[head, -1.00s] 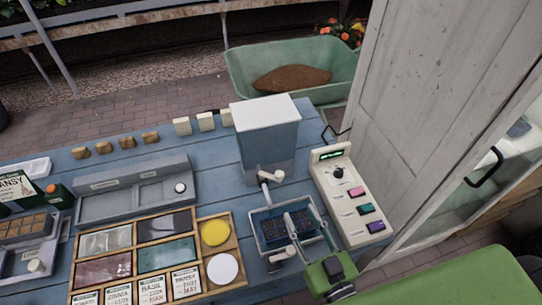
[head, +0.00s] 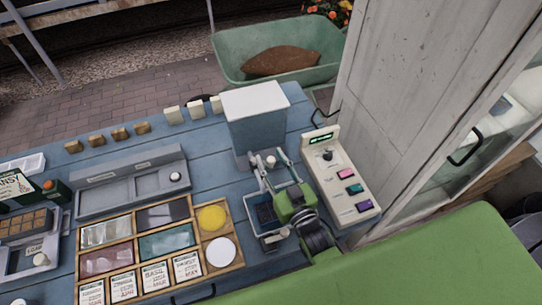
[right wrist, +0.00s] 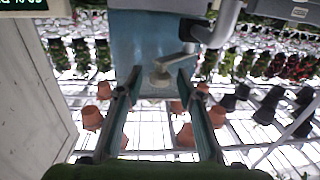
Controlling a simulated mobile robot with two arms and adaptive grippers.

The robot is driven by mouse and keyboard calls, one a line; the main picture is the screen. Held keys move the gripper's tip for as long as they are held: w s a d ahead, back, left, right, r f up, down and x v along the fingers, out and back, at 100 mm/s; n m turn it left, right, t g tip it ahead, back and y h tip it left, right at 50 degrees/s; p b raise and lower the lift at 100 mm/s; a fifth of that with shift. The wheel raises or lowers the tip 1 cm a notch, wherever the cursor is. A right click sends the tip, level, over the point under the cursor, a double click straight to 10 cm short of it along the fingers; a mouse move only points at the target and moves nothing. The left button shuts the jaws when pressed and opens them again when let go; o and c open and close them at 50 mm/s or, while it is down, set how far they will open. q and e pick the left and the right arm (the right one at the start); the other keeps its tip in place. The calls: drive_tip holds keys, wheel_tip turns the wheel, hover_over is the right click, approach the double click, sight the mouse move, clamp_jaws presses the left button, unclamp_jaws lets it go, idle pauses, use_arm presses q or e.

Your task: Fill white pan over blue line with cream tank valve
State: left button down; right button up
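The tank (head: 258,125), blue-grey with a white lid, stands at the back of the blue table. Its cream valve (head: 270,161) sticks out low on the front. It also shows in the right wrist view (right wrist: 160,77). Below it a pale-rimmed pan (head: 251,213) with a dark inside sits on the table, partly hidden by my right gripper. No blue line can be made out. My right gripper (head: 268,156) is open, its fingers on either side of the valve; contact cannot be told. My left gripper is not in view.
A white control panel (head: 338,175) with coloured buttons stands just right of the gripper. A wooden compartment tray (head: 140,207) with seed packets lies left of the pan. A grey tray (head: 130,183) is behind it. A tall white door (head: 415,100) rises at the right.

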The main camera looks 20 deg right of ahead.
drive_tip(key=shift+w, duration=0.4)
clamp_jaws()
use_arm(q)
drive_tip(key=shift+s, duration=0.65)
